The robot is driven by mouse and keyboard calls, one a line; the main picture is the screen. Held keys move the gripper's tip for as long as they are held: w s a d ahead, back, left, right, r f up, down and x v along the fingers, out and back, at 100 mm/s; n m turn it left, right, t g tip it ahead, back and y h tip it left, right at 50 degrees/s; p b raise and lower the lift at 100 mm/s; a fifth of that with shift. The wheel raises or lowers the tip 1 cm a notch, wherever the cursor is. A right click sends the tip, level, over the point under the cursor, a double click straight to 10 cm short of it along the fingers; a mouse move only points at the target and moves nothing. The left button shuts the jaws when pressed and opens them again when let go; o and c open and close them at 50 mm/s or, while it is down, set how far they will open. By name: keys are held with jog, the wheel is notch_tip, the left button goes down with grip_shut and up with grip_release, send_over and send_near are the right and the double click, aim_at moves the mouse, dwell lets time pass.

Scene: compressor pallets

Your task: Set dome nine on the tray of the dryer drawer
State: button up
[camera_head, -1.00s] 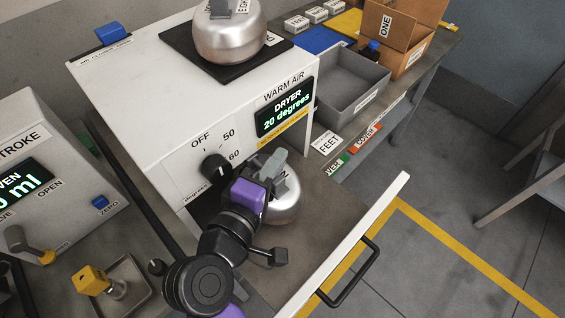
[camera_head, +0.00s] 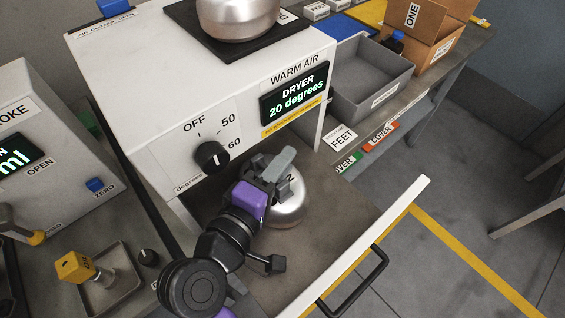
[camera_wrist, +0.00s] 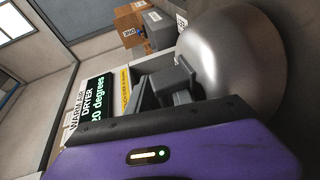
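A silver dome (camera_head: 286,211) with a grey handle (camera_head: 279,163) is over the tray (camera_head: 335,203) of the pulled-out dryer drawer. Its label is mostly hidden, so I cannot read its number. My gripper (camera_head: 268,173), with a purple body, reaches in from the lower left and appears shut on the handle. In the wrist view the dome (camera_wrist: 235,60) stands close beyond the fingers, with the grey handle (camera_wrist: 172,78) between them. I cannot tell if the dome's base touches the tray. The dryer (camera_head: 190,70) display reads 20 degrees.
Another silver dome (camera_head: 238,18) sits on a black pad on top of the dryer. The drawer's white front (camera_head: 375,235) has a black handle (camera_head: 362,285). Bare tray lies right of the held dome. A grey bin (camera_head: 370,82) and cardboard box (camera_head: 416,28) stand behind.

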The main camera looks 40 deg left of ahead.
jog(key=v, duration=1.2)
jog(key=shift+b, duration=0.35)
